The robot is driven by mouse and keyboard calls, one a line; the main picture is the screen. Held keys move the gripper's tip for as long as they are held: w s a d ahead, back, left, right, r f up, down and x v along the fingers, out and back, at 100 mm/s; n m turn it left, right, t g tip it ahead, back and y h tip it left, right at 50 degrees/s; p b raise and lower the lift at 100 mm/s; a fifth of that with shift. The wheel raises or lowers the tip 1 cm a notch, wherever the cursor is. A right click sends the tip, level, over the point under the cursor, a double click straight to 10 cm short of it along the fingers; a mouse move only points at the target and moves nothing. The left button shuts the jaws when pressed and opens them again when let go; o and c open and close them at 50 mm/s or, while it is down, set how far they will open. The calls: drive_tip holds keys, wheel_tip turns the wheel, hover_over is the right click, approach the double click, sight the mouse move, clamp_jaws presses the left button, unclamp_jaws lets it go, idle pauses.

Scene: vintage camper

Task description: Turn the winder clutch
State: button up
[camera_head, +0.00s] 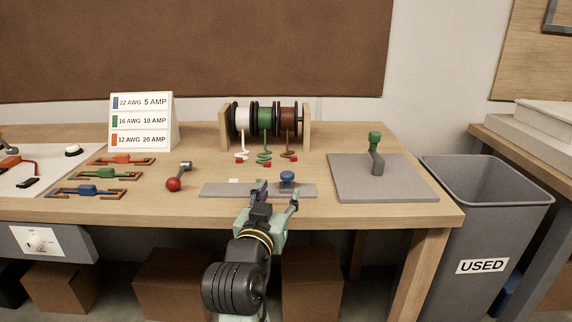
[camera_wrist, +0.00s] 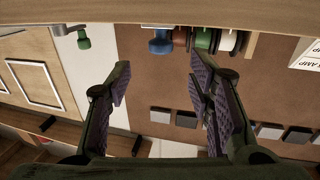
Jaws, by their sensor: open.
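No part is labelled as the winder clutch, so I cannot tell which one it is. A blue knob (camera_head: 287,177) stands on a flat grey plate (camera_head: 222,190) at the table's front edge. It also shows in the wrist view (camera_wrist: 160,42), top middle. A lever with a red ball (camera_head: 174,184) lies left of the plate. A green-topped crank (camera_head: 375,144) stands on a grey board (camera_head: 410,185) at the right. My gripper (camera_head: 278,197) is open and empty by the front of the plate, just short of the blue knob in the head view. Its fingers are apart in the wrist view (camera_wrist: 160,85).
A wooden rack (camera_head: 306,128) holds white, green and dark red wire spools behind the plate. A sign (camera_head: 142,122) and several coloured fuse-like parts (camera_head: 88,190) are at the left. A grey bin (camera_head: 485,215) marked USED stands right of the table.

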sight(286, 178)
drive_tip(key=p+x, duration=0.1)
drive_tip(key=x, duration=0.7)
drive_tip(key=shift+c, duration=0.3)
clamp_jaws()
idle(0.4)
